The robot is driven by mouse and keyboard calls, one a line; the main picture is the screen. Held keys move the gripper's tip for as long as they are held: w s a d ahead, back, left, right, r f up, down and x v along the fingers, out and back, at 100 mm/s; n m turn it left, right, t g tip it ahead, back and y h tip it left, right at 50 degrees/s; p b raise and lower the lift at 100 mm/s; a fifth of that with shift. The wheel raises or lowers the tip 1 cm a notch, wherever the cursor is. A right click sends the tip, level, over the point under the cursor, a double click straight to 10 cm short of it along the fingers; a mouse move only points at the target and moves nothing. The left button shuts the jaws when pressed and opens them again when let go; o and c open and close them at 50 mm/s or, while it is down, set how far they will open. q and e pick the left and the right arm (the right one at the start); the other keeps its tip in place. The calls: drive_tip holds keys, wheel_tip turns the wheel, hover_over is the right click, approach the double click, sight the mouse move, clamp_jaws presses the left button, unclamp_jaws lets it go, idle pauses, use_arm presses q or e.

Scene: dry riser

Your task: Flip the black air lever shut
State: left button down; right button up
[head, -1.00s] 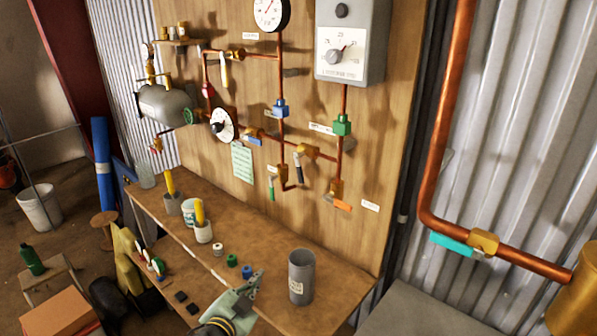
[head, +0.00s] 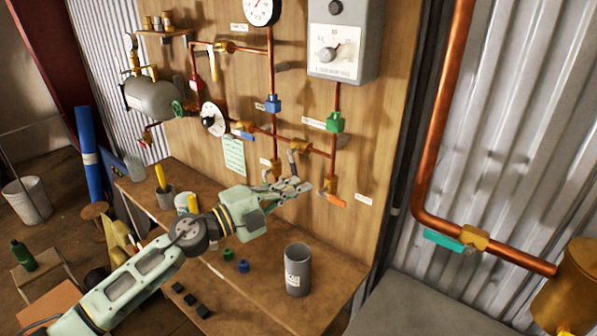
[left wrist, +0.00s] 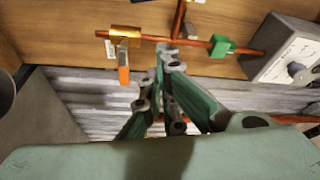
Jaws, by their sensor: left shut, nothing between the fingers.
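The black lever (head: 291,160) hangs downward below its brass valve (head: 300,145) on the copper pipework; its lower end is close to or behind my gripper in the head view. My left gripper (head: 305,186) is shut and empty, its fingers pointing right, just below the lever. I cannot tell whether they touch. In the left wrist view the closed fingers (left wrist: 168,60) point toward the pipes. The black lever cannot be made out there.
An orange lever (head: 336,200) hangs right of my fingertips and also shows in the left wrist view (left wrist: 124,75). A green fitting (head: 335,121) and a grey gauge box (head: 342,42) are above. A grey cup (head: 297,270) stands on the workbench (head: 262,295) below.

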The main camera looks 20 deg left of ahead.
sight(295, 164)
use_arm(q)
drive_tip(key=w, duration=0.3)
drive_tip(key=w+p, duration=0.1)
drive_tip(key=w, duration=0.1)
drive_tip(key=shift+a+f, duration=0.35)
use_arm(e)
drive_tip(key=shift+d+r, duration=0.35)
drive_tip(key=shift+r, duration=0.45)
use_arm(q)
drive_tip(key=shift+d, duration=0.1)
drive_tip(key=m, duration=0.1)
drive_tip(key=a+m, duration=0.1)
drive_tip(key=a+f+m+g, duration=0.1)
drive_tip(key=shift+w+y, duration=0.35)
drive_tip(key=shift+y, duration=0.05)
use_arm(e)
drive_tip(key=shift+s+a, duration=0.1)
drive_tip(key=shift+a, duration=0.2)
